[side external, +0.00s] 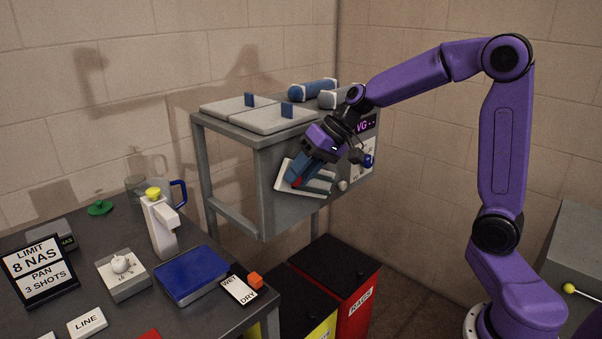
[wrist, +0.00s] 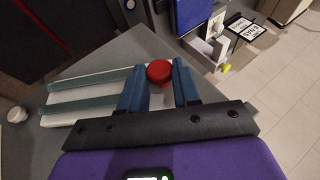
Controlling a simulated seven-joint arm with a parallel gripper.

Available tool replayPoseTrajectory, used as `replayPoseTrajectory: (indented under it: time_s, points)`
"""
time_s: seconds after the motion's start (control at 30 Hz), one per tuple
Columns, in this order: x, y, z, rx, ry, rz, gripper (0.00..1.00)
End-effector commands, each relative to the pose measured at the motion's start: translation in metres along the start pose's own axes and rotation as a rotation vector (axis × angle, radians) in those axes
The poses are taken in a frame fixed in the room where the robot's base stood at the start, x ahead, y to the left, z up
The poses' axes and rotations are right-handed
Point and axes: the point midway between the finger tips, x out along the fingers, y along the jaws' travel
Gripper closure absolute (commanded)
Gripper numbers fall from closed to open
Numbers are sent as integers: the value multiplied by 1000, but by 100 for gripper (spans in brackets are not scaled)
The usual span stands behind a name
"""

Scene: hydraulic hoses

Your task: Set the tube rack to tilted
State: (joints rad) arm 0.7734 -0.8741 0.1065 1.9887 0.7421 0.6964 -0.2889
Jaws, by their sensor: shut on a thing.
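A pale plate with two grey-green slots or bars (wrist: 85,106), apparently the tube rack, is at the front of a grey cabinet (side external: 217,140). In the side view its white plate (side external: 283,178) looks slanted and is partly behind my gripper (side external: 298,178). A red round knob (wrist: 158,70) is at the plate's end in the wrist view. The blue fingers of my gripper (wrist: 157,87) stand on either side of this knob and are shut on it. The side view shows only a little red at the fingertips. No tubes can be made out in the plate.
The cabinet top holds pale lids with blue handles (side external: 287,109) and blue-and-white cylinders (side external: 313,89). A round knob (side external: 342,185) and a display (side external: 366,126) are close to my gripper. A bench with a blue pad (side external: 192,275) and a white dispenser (side external: 160,225) stands left. Bins (side external: 340,277) stand below.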

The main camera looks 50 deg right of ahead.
Motion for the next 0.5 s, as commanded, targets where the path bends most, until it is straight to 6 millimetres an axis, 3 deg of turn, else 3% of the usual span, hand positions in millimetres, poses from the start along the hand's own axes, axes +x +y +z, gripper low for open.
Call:
replayPoseTrajectory:
  time_s: [0.03,0.07,0.1,0.13,0.5]
  points:
    - [-2,0,-1,2,3,-2,100]
    - [-2,0,-1,3,3,-2,62]
    - [-2,0,-1,3,3,-2,49]
    - [-1,0,-1,2,3,-2,44]
    - [-5,0,-1,1,3,-1,44]
